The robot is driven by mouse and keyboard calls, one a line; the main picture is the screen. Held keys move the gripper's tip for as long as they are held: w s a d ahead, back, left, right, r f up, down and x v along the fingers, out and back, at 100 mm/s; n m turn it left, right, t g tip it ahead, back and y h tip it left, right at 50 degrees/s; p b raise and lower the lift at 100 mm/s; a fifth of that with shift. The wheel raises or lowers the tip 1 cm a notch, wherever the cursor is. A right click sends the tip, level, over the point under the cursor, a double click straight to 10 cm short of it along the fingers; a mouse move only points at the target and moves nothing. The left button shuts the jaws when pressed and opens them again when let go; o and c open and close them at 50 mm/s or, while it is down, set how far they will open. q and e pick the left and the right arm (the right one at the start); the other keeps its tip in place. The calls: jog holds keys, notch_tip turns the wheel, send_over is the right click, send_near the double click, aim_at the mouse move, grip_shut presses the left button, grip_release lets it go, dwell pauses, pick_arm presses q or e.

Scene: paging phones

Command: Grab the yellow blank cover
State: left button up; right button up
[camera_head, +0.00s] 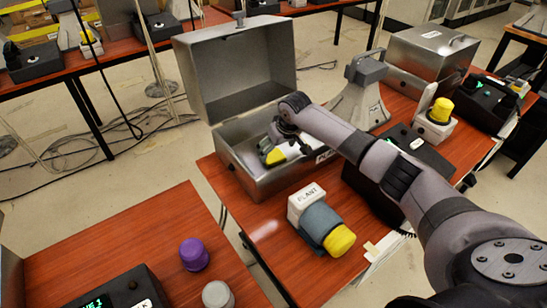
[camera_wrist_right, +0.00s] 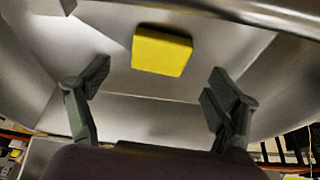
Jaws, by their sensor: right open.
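The yellow blank cover (camera_wrist_right: 161,52) is a flat yellow square in the right wrist view. It lies inside the open metal box (camera_head: 262,182), ahead of my right gripper (camera_wrist_right: 160,87). The gripper's two fingers are spread wide, with the cover beyond their tips and roughly midway between them, and nothing is held. In the head view my right arm reaches into the box from the right, and a small yellow patch of the cover (camera_head: 275,157) shows beside the gripper (camera_head: 271,147). My left gripper is not in view.
The box's raised lid (camera_head: 238,68) stands behind the gripper. A grey stand (camera_head: 360,100) and a closed metal box (camera_head: 430,55) are to the right.

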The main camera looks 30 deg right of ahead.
aim_at(274, 155)
jog(key=x, duration=0.3)
jog(key=shift+w+f, duration=0.4)
jog(key=shift+f, duration=0.2)
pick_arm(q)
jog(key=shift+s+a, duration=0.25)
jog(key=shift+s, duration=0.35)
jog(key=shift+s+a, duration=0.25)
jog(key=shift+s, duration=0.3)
pick_arm(e)
jog(key=c, duration=0.6)
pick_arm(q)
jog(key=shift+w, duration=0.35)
pick_arm(e)
jog(key=c, duration=0.7)
